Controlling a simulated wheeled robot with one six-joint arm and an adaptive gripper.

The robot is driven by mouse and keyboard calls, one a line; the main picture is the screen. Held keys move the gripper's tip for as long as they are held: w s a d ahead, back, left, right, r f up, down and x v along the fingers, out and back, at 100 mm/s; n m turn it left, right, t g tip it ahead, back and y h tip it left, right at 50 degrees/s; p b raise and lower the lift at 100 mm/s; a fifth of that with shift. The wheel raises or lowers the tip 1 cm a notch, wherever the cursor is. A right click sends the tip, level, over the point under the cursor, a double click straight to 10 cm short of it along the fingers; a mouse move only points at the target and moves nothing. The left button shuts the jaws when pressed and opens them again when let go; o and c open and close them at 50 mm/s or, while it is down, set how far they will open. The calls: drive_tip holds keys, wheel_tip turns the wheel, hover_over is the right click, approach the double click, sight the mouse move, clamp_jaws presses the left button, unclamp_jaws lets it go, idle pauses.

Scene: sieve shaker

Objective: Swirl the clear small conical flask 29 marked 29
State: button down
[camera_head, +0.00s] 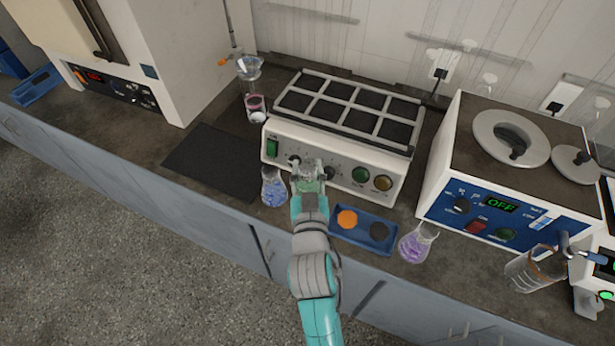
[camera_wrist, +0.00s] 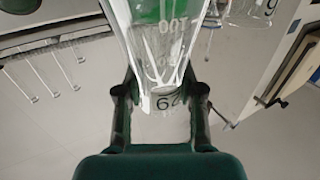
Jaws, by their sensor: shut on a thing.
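The clear small conical flask 29 (camera_wrist: 160,45) is between the fingers of my gripper (camera_wrist: 160,98). In the wrist view its mark appears upside down near the fingers, and white graduations show on the glass. In the head view my gripper (camera_head: 308,172) is in front of the white shaker and shut on the flask (camera_head: 308,185), which is mostly hidden behind the fingers. Whether the flask touches the bench is hard to tell.
A flask of blue liquid (camera_head: 273,190) stands close on the left. A blue tray (camera_head: 363,214) and a flask of purple liquid (camera_head: 417,244) are on the right. The shaker (camera_head: 335,160) is just behind. A dark mat (camera_head: 212,160) lies bare at left.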

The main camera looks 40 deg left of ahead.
wheel_tip(320, 180, up, 8)
drive_tip(key=shift+r, duration=0.25)
idle(0.6)
drive_tip(key=shift+w+a, duration=0.1)
idle(0.4)
